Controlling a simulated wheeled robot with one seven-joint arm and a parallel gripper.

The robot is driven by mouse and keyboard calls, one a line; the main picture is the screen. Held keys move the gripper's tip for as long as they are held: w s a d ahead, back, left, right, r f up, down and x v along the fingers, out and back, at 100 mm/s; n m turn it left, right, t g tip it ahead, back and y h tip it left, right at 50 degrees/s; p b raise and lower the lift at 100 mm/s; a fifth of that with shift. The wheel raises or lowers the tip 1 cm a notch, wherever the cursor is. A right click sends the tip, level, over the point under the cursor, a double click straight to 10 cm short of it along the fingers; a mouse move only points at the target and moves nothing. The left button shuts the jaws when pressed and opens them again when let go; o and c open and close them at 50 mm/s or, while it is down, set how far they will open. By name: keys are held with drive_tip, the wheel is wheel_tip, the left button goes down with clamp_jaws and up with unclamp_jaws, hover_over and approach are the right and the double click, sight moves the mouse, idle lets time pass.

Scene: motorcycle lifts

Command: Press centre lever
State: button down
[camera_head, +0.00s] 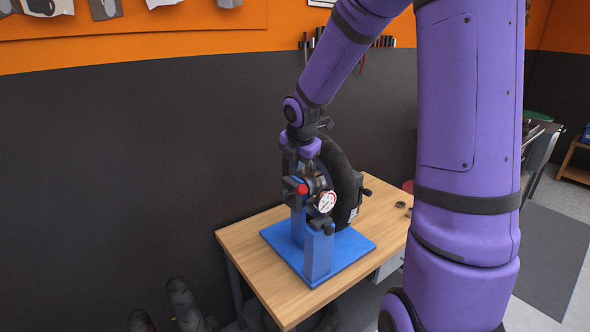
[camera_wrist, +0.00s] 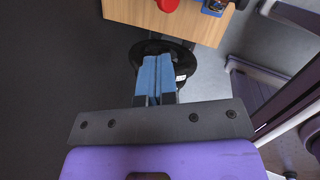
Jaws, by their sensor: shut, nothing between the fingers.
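A blue stand (camera_head: 318,256) on a wooden table (camera_head: 375,201) carries a black tyre (camera_head: 345,165), a white round gauge (camera_head: 327,202) and a red-ended part (camera_head: 301,189). I cannot tell for certain which part is the centre lever. My gripper (camera_head: 296,166) points down close to the upper part of the stand; contact cannot be made out. In the wrist view its blue fingers (camera_wrist: 157,66) are together, with nothing between them. A red part (camera_wrist: 165,4) shows at that view's top edge, beyond the fingertips and apart from them.
A dark wall stands behind the table. Small dark items (camera_head: 402,205) lie on the table's right side. A dark mat (camera_head: 555,255) and open floor are at the right.

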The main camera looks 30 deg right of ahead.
drive_tip(key=shift+s+a+r, duration=0.2)
drive_tip(key=shift+s+r, duration=0.75)
drive_tip(key=shift+r, duration=0.2)
drive_tip(key=s+a+r+m, duration=0.4)
drive_tip(key=s+m, duration=0.3)
drive_tip(key=s, duration=0.1)
drive_tip(key=s+a+r+m+y, duration=0.1)
drive_tip(key=s+a+r+m, duration=0.3)
drive_tip(key=s+m, duration=0.3)
drive_tip(key=s+a+r+m+t, duration=0.1)
drive_tip(key=s+a+r+m, duration=0.3)
drive_tip(key=s+m, duration=0.3)
drive_tip(key=s, duration=0.4)
drive_tip(key=shift+s+r+m+y, duration=0.25)
drive_tip(key=shift+r+m+y, duration=0.1)
drive_tip(key=shift+m+y, duration=0.05)
drive_tip(key=c, duration=1.8)
unclamp_jaws()
drive_tip(key=shift+c, duration=0.2)
